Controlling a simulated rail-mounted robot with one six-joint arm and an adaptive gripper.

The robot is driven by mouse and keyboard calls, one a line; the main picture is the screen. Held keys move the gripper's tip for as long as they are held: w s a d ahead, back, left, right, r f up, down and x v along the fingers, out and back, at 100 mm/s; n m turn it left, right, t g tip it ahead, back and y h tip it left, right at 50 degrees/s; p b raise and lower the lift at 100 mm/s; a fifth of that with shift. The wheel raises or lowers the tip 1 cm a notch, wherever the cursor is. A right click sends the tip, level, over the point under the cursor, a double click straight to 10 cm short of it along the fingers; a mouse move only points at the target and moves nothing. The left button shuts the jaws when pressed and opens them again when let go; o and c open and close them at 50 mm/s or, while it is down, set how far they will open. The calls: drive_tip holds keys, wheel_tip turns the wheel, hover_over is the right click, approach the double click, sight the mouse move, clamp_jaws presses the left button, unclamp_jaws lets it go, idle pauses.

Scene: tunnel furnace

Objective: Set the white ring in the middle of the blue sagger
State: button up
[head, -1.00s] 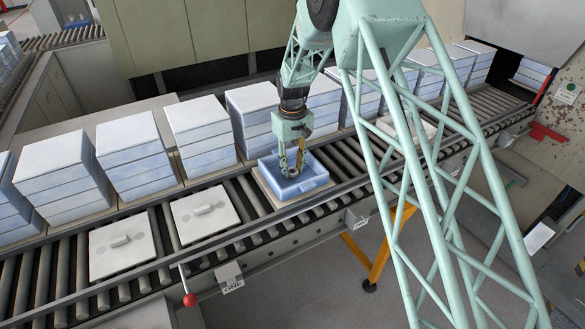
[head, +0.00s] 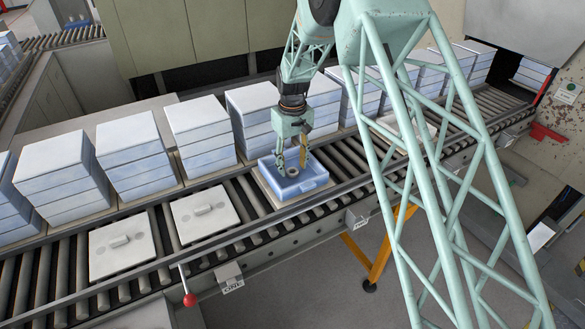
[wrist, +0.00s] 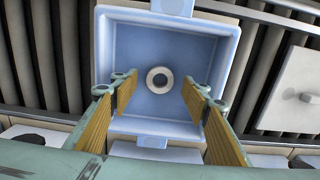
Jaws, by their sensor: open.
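The blue sagger (head: 313,183) is a square, open-topped tray on the roller conveyor; it fills the middle of the wrist view (wrist: 228,60). The white ring (wrist: 160,80) lies flat inside on the sagger's floor, near the middle, and its dark centre hole shows. In the head view the ring (head: 292,172) is small, just below my fingers. My gripper (head: 292,157) is open, with its fingers over the sagger. In the wrist view its orange-padded fingers stand on the left and right of the ring, with a gap on each side.
Two flat pale plates with knobs (head: 205,213) (head: 122,246) lie on the rollers left of the sagger. Stacks of blue saggers with white lids (head: 200,130) line the back of the conveyor. Bare rollers lie right of the sagger. A red-knobbed lever (head: 189,299) stands at the front edge.

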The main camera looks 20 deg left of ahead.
wheel_tip(320, 180, up, 10)
drive_tip(key=shift+r, duration=0.25)
idle(0.4)
idle(0.6)
